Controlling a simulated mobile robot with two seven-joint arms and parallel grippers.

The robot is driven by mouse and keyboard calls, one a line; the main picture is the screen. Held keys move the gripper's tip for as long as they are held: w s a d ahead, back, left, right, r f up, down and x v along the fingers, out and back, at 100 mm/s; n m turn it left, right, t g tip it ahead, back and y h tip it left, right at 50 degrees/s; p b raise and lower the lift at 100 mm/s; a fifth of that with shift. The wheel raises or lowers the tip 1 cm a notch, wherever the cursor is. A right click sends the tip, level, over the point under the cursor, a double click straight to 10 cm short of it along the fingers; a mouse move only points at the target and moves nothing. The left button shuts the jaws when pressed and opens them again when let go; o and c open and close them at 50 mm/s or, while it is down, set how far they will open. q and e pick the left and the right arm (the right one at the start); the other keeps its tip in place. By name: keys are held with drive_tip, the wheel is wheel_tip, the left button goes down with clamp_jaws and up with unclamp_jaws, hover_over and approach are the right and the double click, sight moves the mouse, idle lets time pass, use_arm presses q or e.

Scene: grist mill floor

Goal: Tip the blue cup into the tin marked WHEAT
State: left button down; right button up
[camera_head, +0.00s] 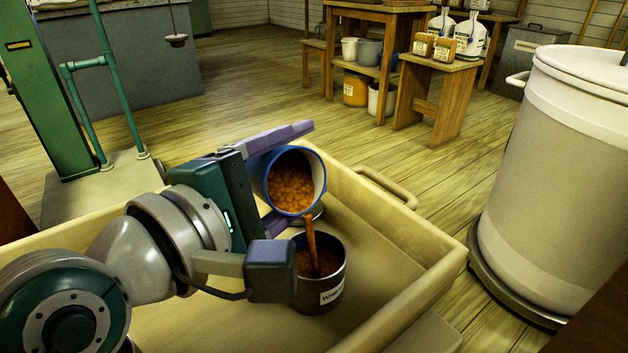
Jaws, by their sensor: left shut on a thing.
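The blue cup (318,165) is tilted with its mouth toward the lower right, full of orange-brown grains (290,187). A stream of grain runs from its lip down into the dark tin marked WHEAT (323,290). The tin stands upright in a wooden tray, and brown grain shows inside it. My left gripper (288,178) is shut on the blue cup, holding it above and just behind the tin. Part of the cup's side is hidden by the gripper. The right gripper is not in view.
The wooden tray (425,285) has raised walls and a handle at its far side. A large pale lidded barrel (555,180) stands on the floor to the right. A green post (45,95) stands at the left. Small tables (440,75) with containers are at the back.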

use_arm(q)
drive_tip(key=shift+s+d+r+m+t, duration=0.3)
drive_tip(key=shift+s+m, duration=0.1)
drive_tip(key=shift+m, duration=0.3)
idle(1.3)
drive_tip(key=shift+s+r+m, duration=0.1)
drive_tip(key=shift+r+m, duration=0.05)
drive_tip(key=shift+m, duration=0.15)
idle(0.7)
